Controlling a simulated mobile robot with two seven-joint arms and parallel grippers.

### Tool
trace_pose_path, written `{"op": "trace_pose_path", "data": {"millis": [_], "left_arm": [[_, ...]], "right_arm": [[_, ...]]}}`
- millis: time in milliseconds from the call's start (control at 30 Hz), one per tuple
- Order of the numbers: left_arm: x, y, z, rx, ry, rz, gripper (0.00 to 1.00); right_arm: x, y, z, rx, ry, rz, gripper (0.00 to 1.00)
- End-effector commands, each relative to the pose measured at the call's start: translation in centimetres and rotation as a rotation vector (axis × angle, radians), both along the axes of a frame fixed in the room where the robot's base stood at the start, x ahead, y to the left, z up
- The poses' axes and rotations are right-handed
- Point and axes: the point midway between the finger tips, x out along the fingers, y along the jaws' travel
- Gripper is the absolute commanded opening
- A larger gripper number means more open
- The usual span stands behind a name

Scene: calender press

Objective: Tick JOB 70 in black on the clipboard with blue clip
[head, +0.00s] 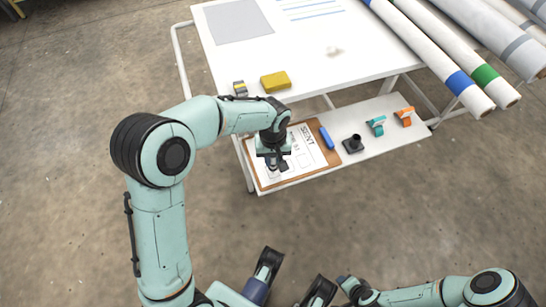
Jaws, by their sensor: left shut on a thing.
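The clipboard (325,143) is a brown board with a white sheet and a blue clip (326,138) at its right end. It lies at the left end of the lower white shelf. The sheet has a large printed heading, partly legible, and smaller lines too small to read. My left gripper (274,165) is over the left part of the sheet, pointing down. It is shut on a small dark item, which looks like the black marker and is mostly hidden by the fingers. Whether its tip touches the paper cannot be told.
On the shelf right of the clipboard stand a black holder (353,144), a teal one (376,125) and an orange one (404,117). A yellow block (275,81) lies on the upper white table (300,50). Several large rolls (455,70) lie at the right.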

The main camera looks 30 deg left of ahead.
Motion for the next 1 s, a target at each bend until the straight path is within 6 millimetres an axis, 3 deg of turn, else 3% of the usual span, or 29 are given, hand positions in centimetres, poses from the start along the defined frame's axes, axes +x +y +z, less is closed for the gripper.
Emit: {"op": "trace_pose_path", "data": {"millis": [1000], "left_arm": [[-0.2, -1.1, 0.0, 0.0, 0.002, 0.0, 0.0]], "right_arm": [[0.0, 0.0, 0.4, 0.001, -0.001, 0.0, 0.43]]}}
